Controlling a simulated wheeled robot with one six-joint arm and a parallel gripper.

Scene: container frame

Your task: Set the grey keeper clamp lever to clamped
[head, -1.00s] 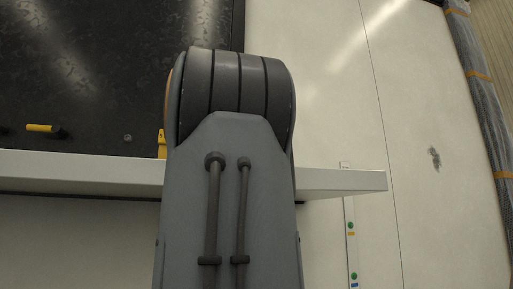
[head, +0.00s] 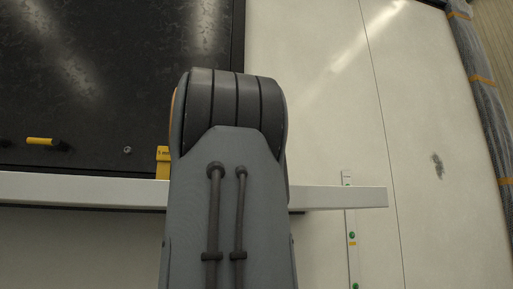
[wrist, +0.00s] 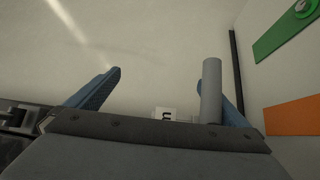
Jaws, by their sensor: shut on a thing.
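A grey cylindrical rod (wrist: 211,90), which looks like the keeper clamp lever, stands upright in the right part of the wrist view. My gripper (wrist: 165,76) has two blue fingers around it, and the rod lies close along the inner side of the right finger, partly covering it. A small white label with a dark mark (wrist: 166,115) shows low between the fingers. The lever's base is hidden behind my gripper body. In the head view my arm hides the gripper and lever.
Green (wrist: 284,36) and orange (wrist: 292,116) plates are at the right of the wrist view, beside a dark vertical strip. In the head view a white rail (head: 80,188) crosses below a dark panel (head: 90,80) with a yellow handle (head: 42,141).

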